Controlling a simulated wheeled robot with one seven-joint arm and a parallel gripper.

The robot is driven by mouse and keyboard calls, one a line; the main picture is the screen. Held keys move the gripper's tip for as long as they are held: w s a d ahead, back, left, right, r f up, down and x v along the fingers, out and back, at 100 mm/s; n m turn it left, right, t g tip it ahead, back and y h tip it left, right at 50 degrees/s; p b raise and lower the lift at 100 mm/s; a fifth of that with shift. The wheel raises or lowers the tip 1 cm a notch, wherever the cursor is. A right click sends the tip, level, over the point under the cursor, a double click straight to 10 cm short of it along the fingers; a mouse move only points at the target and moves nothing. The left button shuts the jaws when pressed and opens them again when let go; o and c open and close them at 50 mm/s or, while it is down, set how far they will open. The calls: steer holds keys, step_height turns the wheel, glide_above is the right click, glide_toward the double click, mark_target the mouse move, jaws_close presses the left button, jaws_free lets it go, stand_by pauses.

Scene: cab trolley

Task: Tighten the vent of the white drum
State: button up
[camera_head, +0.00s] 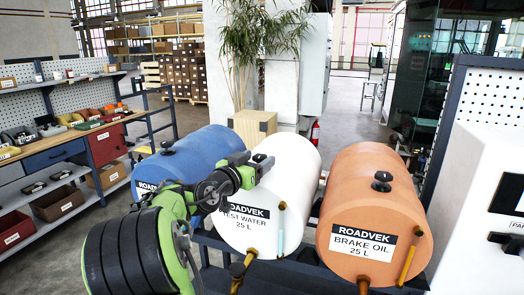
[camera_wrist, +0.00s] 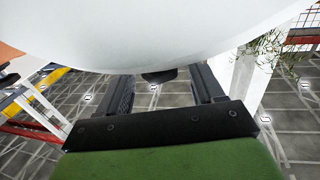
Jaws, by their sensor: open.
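The white drum (camera_head: 290,165), labelled "TEST WATER 25 L", lies on its side between a blue and an orange drum. It fills the top of the wrist view (camera_wrist: 150,30). Its vent, a black knob (camera_wrist: 158,76), shows at the drum's edge in the wrist view. My gripper (camera_wrist: 160,82) is open, its two black fingers either side of the vent with gaps on both sides. I cannot tell whether the fingers reach fully around it. In the head view my gripper (camera_head: 262,163) is at the drum's top, where it largely hides the vent.
The blue drum (camera_head: 200,150) is at left, partly behind my arm. The orange drum (camera_head: 372,190) is at right, with its own black vent (camera_head: 381,181). A wooden crate (camera_head: 253,126) with a plant stands behind. Shelves (camera_head: 60,140) line the left; a white cabinet (camera_head: 485,200) is at right.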

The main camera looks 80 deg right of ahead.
mark_target(264, 154)
steer(key=x, duration=0.3)
steer(key=shift+s+d+p, duration=0.1)
steer(key=shift+d+p, duration=0.25)
steer(key=shift+a, duration=0.1)
steer(key=shift+c, duration=0.2)
steer(key=c, duration=1)
